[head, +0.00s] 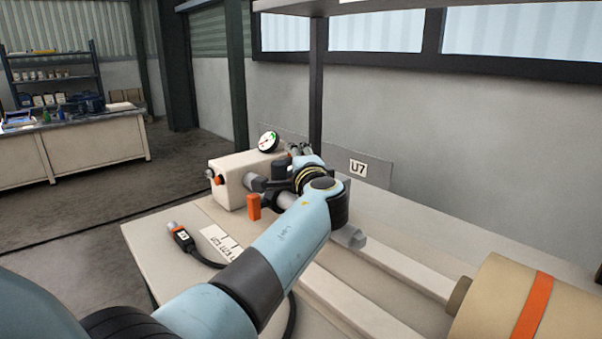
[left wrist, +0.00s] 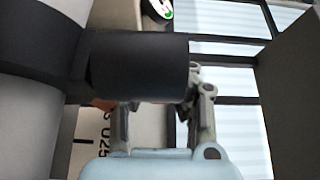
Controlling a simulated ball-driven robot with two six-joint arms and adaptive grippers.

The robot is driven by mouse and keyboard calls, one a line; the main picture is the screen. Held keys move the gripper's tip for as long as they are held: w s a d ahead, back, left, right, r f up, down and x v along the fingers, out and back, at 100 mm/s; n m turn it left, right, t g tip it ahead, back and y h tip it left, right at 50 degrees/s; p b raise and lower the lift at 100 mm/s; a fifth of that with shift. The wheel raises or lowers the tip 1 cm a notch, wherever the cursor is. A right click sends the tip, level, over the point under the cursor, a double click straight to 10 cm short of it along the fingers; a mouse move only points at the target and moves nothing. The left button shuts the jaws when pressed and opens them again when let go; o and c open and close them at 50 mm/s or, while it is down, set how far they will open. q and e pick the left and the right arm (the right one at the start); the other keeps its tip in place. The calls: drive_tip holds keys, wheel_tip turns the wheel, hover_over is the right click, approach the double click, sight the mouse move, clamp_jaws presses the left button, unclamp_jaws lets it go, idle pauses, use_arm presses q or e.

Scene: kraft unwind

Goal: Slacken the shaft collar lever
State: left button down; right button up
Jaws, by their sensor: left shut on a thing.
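My left gripper (head: 300,151) reaches over the shaft unit beside the cream block (head: 229,181). My arm covers much of that unit. In the left wrist view my gripper (left wrist: 162,108) has its two grey fingers apart, shut on a part at the shaft. A dark cylinder (left wrist: 138,65) crosses in front of the fingertips and hides the contact, so I cannot tell which part is gripped. An orange handle (head: 254,207) stands just below and left of my wrist. A sliver of orange (left wrist: 103,103) shows beside one finger. The collar lever is not clearly distinguishable. My right gripper is out of view.
A round gauge (head: 268,142) stands on the cream block. An orange-tipped connector (head: 181,237) with a black cable lies on the pale table (head: 150,240). A kraft roll (head: 530,305) is at the lower right. A plate marked U7 (head: 357,167) stands behind.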

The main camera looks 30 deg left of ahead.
use_arm(q)
drive_tip(key=n+g+y+b, duration=0.1)
drive_tip(key=b, duration=0.1)
drive_tip(key=a+n+g+y+b, duration=0.1)
drive_tip(key=b, duration=0.1)
drive_tip(key=shift+a+f+g+y, duration=0.1)
drive_tip(key=shift+f+g+y, duration=0.2)
drive_tip(key=shift+f+g, duration=0.1)
drive_tip(key=shift+s+a+r+n+g+y+b, duration=0.1)
drive_tip(key=shift+a+r+n+g+y+b, duration=0.15)
drive_tip(key=shift+n+g+b, duration=0.3)
drive_tip(key=c, duration=1.2)
unclamp_jaws()
drive_tip(key=shift+r, duration=0.1)
